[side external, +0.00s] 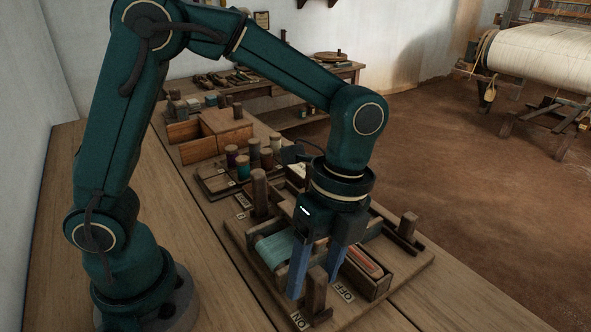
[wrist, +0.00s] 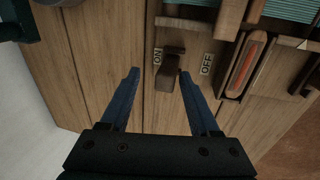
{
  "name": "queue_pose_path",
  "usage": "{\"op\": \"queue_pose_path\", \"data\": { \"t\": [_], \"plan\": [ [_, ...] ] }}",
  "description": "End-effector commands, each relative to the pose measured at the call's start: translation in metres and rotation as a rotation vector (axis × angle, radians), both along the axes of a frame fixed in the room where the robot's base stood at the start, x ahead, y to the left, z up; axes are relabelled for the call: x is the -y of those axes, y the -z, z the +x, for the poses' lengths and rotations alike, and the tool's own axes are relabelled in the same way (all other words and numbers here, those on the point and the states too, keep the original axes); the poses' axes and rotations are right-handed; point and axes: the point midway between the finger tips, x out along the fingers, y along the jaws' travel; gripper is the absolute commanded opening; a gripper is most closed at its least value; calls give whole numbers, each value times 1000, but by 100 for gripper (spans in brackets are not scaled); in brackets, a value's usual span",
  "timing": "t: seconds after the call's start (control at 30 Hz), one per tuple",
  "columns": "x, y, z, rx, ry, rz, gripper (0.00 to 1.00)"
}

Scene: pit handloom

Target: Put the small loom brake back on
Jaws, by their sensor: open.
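The small loom brake is a dark wooden lever (side external: 316,292) at the near end of the loom board, between an ON label (side external: 298,320) and an OFF label (side external: 347,295). In the wrist view the lever (wrist: 173,65) looks nearer the ON label (wrist: 157,57) than the OFF label (wrist: 207,64); I cannot tell its exact tilt. My gripper (side external: 312,286) points down with its blue fingers apart and empty.
On the board, a teal-wound roller (side external: 276,250) and a wooden trough with a red-orange piece (side external: 362,262) stand close to my fingers. Wooden posts (side external: 259,191) rise from the board. Thread spools (side external: 254,150) and a wooden box (side external: 220,130) stand behind. The bench is clear at left.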

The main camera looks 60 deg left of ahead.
Motion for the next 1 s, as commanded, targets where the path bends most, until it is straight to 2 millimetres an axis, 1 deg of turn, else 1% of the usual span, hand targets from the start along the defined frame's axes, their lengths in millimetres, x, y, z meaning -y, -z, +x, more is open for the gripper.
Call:
{"op": "queue_pose_path", "data": {
  "t": [0.5,0.63,0.93,1.0],
  "plan": [
    [0,-44,1,4,-1,-1,62],
    [0,-49,0,2,-1,-1,62],
    [-1,-50,1,2,-5,0,62],
    [-3,-55,4,22,-19,-8,62]
  ]
}}
